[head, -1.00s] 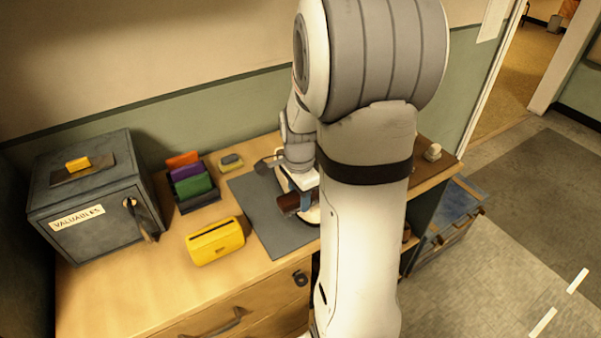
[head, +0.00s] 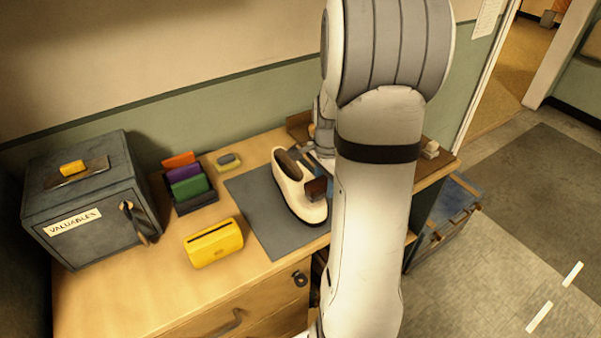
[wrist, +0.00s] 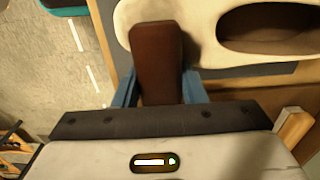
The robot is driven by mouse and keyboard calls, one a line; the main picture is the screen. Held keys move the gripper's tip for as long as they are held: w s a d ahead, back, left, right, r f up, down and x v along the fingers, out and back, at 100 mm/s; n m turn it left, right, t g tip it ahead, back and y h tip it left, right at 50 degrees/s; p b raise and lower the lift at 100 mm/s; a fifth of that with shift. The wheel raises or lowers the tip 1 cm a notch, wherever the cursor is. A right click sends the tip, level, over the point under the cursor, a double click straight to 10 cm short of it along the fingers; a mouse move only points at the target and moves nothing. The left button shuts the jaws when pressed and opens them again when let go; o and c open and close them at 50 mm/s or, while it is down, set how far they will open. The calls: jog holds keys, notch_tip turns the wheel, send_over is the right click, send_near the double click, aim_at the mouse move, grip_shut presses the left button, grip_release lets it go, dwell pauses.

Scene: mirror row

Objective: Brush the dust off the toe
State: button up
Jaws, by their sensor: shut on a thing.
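A cream shoe (head: 290,190) with a dark opening stands on the grey mat (head: 258,222), its toe towards the front right. It also fills the top of the wrist view (wrist: 205,40), opening at right and toe at left. My gripper (wrist: 158,88) is shut on a brown brush (wrist: 157,55), held between blue fingers. The brush overlaps the toe end in the wrist view and shows beside the toe in the head view (head: 316,188). I cannot tell whether it touches the toe. No dust can be made out. My arm hides most of the gripper in the head view.
A yellow holder (head: 213,243), a rack of coloured items (head: 188,188) and a grey safe (head: 92,200) stand left of the mat. A small sponge-like block (head: 228,162) lies behind it. Open wood lies at the front left of the desk.

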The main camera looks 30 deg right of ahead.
notch_tip(320, 180, up, 2)
jog(key=shift+w+r+p, duration=0.1)
jog(key=shift+r+p, duration=0.1)
jog(key=shift+p, duration=0.1)
jog(key=shift+a+r+p, duration=0.15)
jog(key=shift+r+p, duration=0.35)
jog(key=shift+r, duration=0.3)
jog(key=shift+r+p, duration=1.5)
jog(key=shift+r, duration=0.6)
